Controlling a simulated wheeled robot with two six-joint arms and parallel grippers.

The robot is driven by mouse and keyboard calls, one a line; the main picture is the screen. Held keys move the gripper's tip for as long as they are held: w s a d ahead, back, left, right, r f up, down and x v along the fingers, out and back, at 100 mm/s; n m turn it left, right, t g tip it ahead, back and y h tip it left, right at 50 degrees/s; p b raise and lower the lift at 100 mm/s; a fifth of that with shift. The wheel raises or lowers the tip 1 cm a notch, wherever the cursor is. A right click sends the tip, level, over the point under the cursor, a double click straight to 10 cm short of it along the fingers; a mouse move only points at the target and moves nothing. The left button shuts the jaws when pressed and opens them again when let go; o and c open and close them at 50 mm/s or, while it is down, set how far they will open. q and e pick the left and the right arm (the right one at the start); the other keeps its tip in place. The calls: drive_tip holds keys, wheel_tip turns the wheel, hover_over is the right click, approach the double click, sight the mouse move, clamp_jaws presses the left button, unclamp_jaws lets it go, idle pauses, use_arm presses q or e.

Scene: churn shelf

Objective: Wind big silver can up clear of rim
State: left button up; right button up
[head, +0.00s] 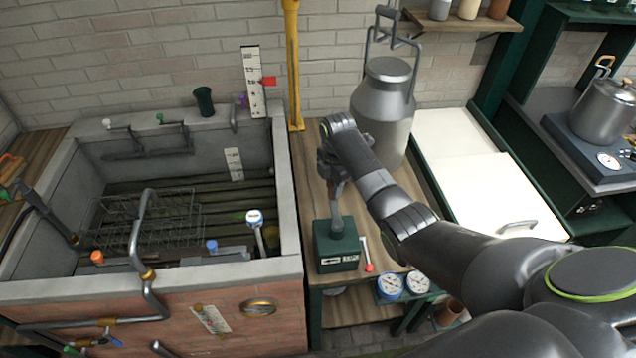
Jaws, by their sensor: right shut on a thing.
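The big silver can (385,112) has a narrower neck, a lid and a raised bail handle. It stands or hangs upright right of the yellow post; my right arm hides part of its lower side, so I cannot tell what its base touches. My right gripper (337,205) points down over a dark green box (336,248), whose side carries a small crank with a red knob (369,267). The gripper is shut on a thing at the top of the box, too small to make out. The sink's pale rim (287,190) lies left of the can. My left gripper is out of view.
The sink (180,200) holds a wire rack (150,220). A yellow post (293,70) and a marked scale with a red pointer (254,82) stand behind it. White lids (480,180) lie right of the can. Two gauges (403,285) sit below the counter's front edge.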

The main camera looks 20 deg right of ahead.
drive_tip(key=s+d, duration=0.6)
drive_tip(key=s, duration=0.3)
drive_tip(key=shift+f, duration=0.35)
drive_tip(key=o, duration=1)
drive_tip(key=shift+w, duration=0.1)
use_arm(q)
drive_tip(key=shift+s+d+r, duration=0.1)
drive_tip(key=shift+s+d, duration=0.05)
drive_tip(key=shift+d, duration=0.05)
use_arm(e)
drive_tip(key=shift+o, duration=0.2)
drive_tip(key=shift+r, duration=0.15)
